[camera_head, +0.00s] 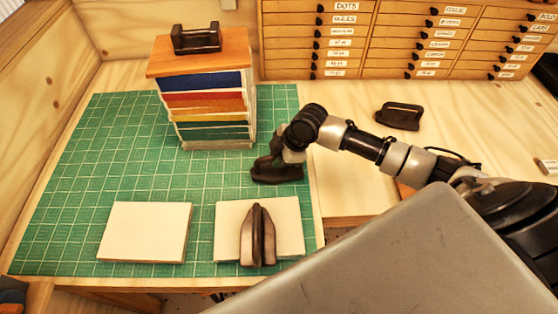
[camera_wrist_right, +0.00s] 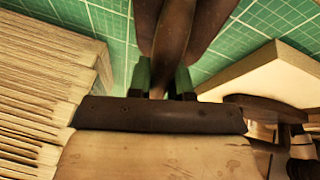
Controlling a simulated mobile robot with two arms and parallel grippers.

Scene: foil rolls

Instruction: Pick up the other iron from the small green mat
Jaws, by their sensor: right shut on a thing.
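A dark iron (camera_head: 277,171) is at the right part of the gridded green mat (camera_head: 100,160), just right of the book stack. My right gripper (camera_head: 290,154) reaches down to it from above and is shut on it. In the right wrist view, the iron (camera_wrist_right: 172,45) sits between the two green-tipped fingers (camera_wrist_right: 160,80), above the mat's grid lines. I cannot tell whether the iron touches the mat. A second iron (camera_head: 258,237) rests on the right-hand white pad. My left gripper is not in view.
A book stack (camera_head: 205,117), topped by a wooden board (camera_head: 165,66) and another iron (camera_head: 196,38), stands left of my gripper. The left white pad (camera_head: 146,232) is bare. An iron (camera_head: 398,116) sits on the bench right. Labelled drawers (camera_head: 410,40) line the back.

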